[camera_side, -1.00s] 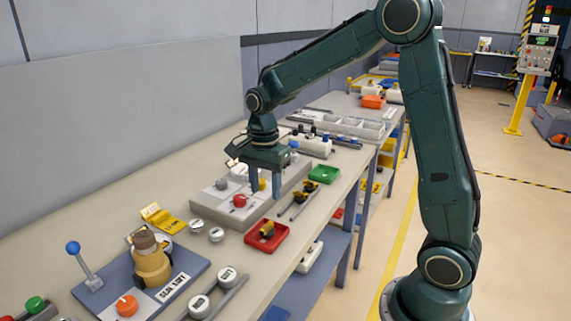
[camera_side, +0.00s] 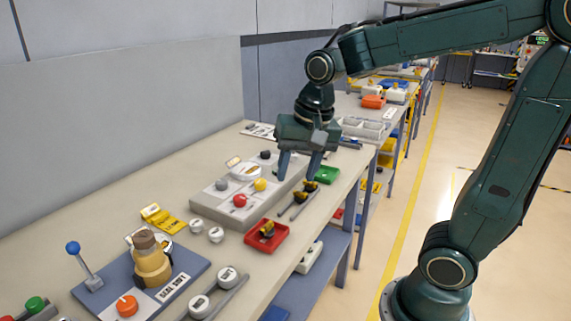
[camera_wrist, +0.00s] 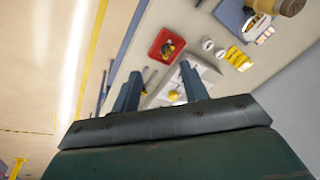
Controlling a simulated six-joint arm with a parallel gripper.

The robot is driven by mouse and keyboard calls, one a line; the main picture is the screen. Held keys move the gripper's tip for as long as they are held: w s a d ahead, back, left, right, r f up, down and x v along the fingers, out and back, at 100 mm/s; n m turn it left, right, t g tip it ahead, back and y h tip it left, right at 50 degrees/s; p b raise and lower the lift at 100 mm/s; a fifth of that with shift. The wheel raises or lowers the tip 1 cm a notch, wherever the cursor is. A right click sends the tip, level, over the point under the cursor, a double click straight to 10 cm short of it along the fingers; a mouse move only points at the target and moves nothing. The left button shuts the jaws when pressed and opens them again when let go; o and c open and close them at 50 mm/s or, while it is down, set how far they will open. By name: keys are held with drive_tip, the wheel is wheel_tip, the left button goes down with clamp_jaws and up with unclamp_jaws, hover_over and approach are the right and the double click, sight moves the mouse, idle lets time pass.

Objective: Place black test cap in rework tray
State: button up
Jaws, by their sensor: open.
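A small red tray (camera_side: 267,236) lies near the bench's front edge, with a black-and-yellow piece (camera_side: 267,228) in it. The red tray (camera_wrist: 154,43) and its piece also show in the wrist view. I cannot tell which piece is the black test cap. Two more black-and-yellow pieces (camera_side: 305,190) sit on a pair of dark rails beside a grey fixture block (camera_side: 205,211). My gripper (camera_side: 299,180) is open, above the far right part of this block, with nothing seen between its fingers. In the wrist view its fingers (camera_wrist: 160,90) are apart.
The block carries red (camera_side: 239,200) and yellow knobs (camera_side: 260,184) and a white ring.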

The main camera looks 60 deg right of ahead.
drive_tip(key=s+a+r+n+t, duration=0.1)
drive_tip(key=s+a+n+t, duration=0.1)
drive_tip(key=s+n, duration=0.7)
drive_tip(key=shift+s+t, duration=0.4)
drive_tip(key=shift+s, duration=0.8)
